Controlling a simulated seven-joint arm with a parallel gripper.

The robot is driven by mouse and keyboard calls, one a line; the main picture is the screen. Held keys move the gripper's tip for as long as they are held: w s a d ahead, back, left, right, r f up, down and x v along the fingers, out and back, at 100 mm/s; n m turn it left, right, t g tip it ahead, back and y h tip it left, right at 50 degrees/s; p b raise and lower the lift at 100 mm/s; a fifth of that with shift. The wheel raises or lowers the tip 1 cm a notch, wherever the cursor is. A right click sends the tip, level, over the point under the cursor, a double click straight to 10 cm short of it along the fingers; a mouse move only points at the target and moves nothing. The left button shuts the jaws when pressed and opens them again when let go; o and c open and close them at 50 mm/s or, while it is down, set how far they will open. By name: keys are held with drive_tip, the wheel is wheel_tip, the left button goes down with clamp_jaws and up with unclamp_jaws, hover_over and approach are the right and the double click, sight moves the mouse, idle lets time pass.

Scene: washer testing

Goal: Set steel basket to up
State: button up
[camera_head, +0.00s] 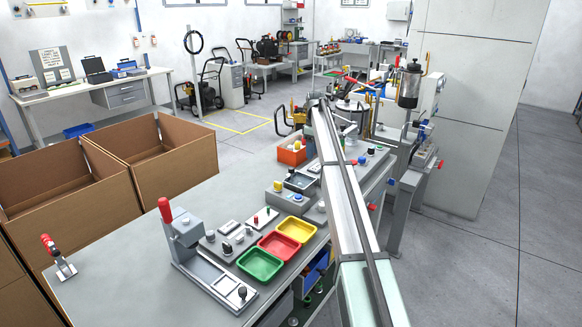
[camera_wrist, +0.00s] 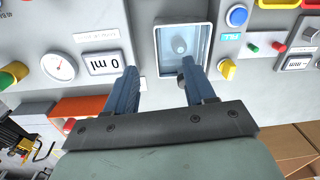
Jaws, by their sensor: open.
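A rectangular tank (camera_wrist: 159,40) with a pale rim and a blue-grey inside lies ahead of my gripper (camera_wrist: 157,72) in the wrist view. A small round pale shape (camera_wrist: 180,45) shows inside it. The same tank (camera_head: 300,181) is on the bench in the head view. I cannot make out a separate steel basket or whether it is up or down. My gripper is open, its two blue fingers apart with nothing seen between them, near the tank's edge. In the head view my arm hides the gripper.
A blue button (camera_wrist: 237,16) and a yellow knob (camera_wrist: 227,69) sit beside the tank. A gauge (camera_wrist: 58,66) and a "0 ml" display (camera_wrist: 104,64) are on the other side. An orange bin (camera_head: 291,152), a yellow tray (camera_head: 296,229), a red tray (camera_head: 279,245) and a green tray (camera_head: 260,264) share the bench.

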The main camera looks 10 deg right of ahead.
wheel_tip(320, 180, up, 6)
drive_tip(key=n, duration=0.2)
hover_over(291, 168)
wheel_tip(291, 168, down, 14)
drive_tip(key=shift+r, duration=0.1)
clamp_jaws()
idle(0.5)
